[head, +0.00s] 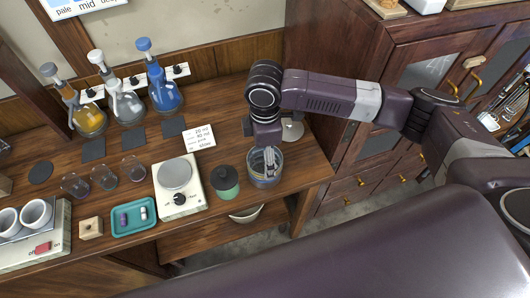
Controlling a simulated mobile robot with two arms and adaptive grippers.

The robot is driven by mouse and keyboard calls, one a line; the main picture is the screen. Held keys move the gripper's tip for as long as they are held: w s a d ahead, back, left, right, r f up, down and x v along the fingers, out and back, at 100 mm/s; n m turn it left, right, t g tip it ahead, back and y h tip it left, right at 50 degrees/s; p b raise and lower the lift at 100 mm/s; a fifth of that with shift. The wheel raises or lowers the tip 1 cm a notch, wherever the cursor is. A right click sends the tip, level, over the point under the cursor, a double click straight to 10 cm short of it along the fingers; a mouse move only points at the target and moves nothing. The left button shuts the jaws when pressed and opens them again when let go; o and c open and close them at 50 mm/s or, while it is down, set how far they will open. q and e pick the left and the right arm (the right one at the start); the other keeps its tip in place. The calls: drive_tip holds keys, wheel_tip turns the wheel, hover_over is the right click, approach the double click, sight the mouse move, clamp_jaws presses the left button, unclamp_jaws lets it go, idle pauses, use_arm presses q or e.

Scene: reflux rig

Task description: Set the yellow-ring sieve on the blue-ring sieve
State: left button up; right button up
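My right gripper (270,158) points down at a round, metal-grey, open-topped vessel (264,180) near the right end of the wooden bench. This vessel looks like a sieve or a sieve stack and has a bluish band. The fingers overlap its rim and inside; whether they grip its wall is not clear. I cannot make out a separate yellow ring. A pale, round metal thing (293,130) shows behind the gripper, partly hidden by it. My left gripper is not in view.
A dark-lidded green jar (225,180) stands just left of the vessel. A scale (177,188), a teal tray (134,217), glass cups (104,178) and several flasks (163,95) stand farther left. A card (199,137) lies behind. The bench's right edge is close.

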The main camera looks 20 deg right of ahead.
drive_tip(key=shift+f, duration=0.1)
drive_tip(key=o, duration=1.3)
wheel_tip(320, 180, up, 6)
drive_tip(key=p, duration=0.7)
drive_tip(key=shift+r, duration=0.25)
wheel_tip(320, 180, up, 2)
drive_tip(key=shift+r, duration=0.25)
